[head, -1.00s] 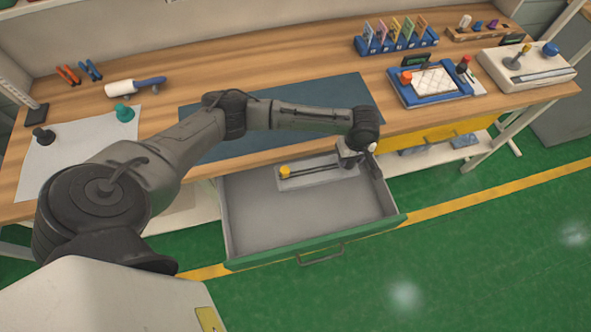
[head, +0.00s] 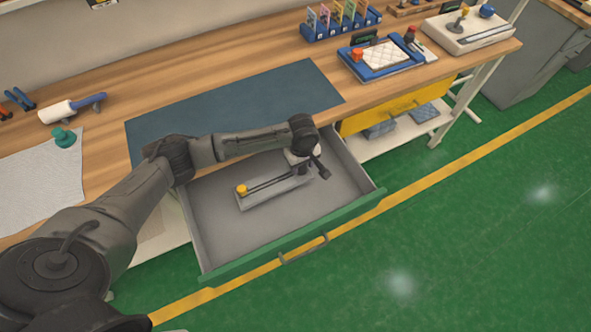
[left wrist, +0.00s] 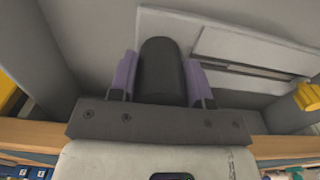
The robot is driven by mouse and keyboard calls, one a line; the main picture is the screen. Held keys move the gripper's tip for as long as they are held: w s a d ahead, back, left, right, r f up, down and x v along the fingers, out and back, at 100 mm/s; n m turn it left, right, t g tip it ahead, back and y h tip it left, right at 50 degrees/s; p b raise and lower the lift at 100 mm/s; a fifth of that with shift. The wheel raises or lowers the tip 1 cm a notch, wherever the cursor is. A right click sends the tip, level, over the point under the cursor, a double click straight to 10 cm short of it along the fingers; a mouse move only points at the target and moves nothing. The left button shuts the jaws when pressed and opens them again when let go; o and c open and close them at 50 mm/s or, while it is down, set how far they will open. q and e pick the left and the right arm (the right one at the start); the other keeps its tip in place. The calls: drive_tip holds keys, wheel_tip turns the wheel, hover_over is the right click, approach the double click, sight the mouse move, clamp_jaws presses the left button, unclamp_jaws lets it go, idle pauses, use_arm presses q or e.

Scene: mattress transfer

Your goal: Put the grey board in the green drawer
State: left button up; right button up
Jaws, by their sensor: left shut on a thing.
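The grey board (head: 272,194) is a flat pale plate with a dark rail and a yellow knob (head: 241,190) at its left end. In the head view it lies within the outline of the open green drawer (head: 300,243), near the middle. I cannot tell whether it touches the drawer floor. My left gripper (head: 306,168) is at the board's right end. In the left wrist view its purple fingers (left wrist: 160,78) are shut on a black handle (left wrist: 160,70), with the pale board (left wrist: 262,48) beyond. My right gripper is not in view.
A wooden bench (head: 215,65) with a dark blue mat (head: 235,98) stands behind the drawer. A yellow drawer front (head: 395,103) is to the right under the bench. Green floor (head: 450,240) lies free in front.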

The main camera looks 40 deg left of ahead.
use_arm(q)
drive_tip(key=shift+w+a+f, duration=0.1)
drive_tip(key=shift+a+f, duration=0.25)
drive_tip(key=shift+a, duration=0.2)
drive_tip(key=shift+w+a+f, duration=0.1)
drive_tip(key=shift+a+f, duration=0.25)
drive_tip(key=shift+a, duration=0.2)
drive_tip(key=shift+f+b, duration=1.05)
drive_tip(key=shift+f, duration=0.95)
drive_tip(key=o, duration=1.2)
drive_tip(key=shift+f, duration=0.1)
drive_tip(key=shift+c, duration=0.2)
